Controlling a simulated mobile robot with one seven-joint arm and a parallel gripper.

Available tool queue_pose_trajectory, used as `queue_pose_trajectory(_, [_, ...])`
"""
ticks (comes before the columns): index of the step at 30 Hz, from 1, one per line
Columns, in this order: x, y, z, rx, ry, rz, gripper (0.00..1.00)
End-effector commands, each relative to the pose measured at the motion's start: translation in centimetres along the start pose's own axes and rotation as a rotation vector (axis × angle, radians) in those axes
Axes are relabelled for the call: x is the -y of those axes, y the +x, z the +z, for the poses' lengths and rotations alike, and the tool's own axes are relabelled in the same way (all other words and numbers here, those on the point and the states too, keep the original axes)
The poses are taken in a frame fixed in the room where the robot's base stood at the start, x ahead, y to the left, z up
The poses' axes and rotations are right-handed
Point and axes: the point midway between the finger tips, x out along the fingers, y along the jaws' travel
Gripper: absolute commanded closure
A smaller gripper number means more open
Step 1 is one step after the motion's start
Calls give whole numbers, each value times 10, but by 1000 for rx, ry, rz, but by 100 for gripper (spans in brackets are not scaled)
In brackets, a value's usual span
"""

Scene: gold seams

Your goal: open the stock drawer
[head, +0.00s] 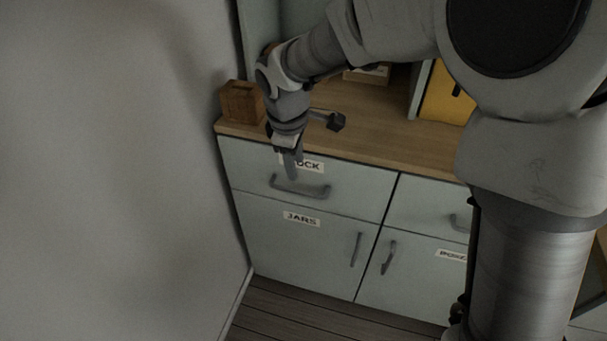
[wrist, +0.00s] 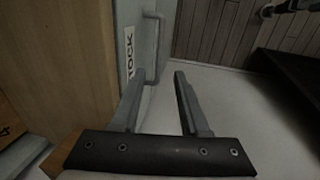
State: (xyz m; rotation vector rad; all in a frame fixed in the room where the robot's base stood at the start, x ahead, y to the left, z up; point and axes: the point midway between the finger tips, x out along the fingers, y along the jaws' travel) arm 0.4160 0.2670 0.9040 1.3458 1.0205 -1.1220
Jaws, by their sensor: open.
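The stock drawer (head: 356,182) is the upper left grey front of the cabinet and is shut. Its label (head: 305,165) is partly hidden by my gripper in the head view; in the wrist view the label (wrist: 130,52) reads "TOCK". The drawer's grey bar handle (head: 312,191) sits below the label, and it also shows in the wrist view (wrist: 155,48), ahead of the fingertips. My gripper (head: 291,171) points down just above the handle's left part. In the wrist view my gripper (wrist: 160,74) is open, with nothing seen between its fingers.
A wooden counter (head: 385,142) tops the cabinet, with a small wooden box (head: 240,101) at its left end. The jars door (head: 290,245) lies below the drawer. A grey wall (head: 110,170) stands close on the left. The floor (head: 300,312) in front looks clear.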

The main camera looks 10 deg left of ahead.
Motion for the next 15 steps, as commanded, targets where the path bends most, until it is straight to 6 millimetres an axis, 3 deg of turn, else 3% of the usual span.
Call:
queue_pose_trajectory(1, [1, 16, 1, 3, 0, -4, 55])
queue_pose_trajectory(6, [2, 52, 0, 2, -1, -3, 55])
queue_pose_trajectory(15, [0, 96, 0, 0, 0, 0, 55])
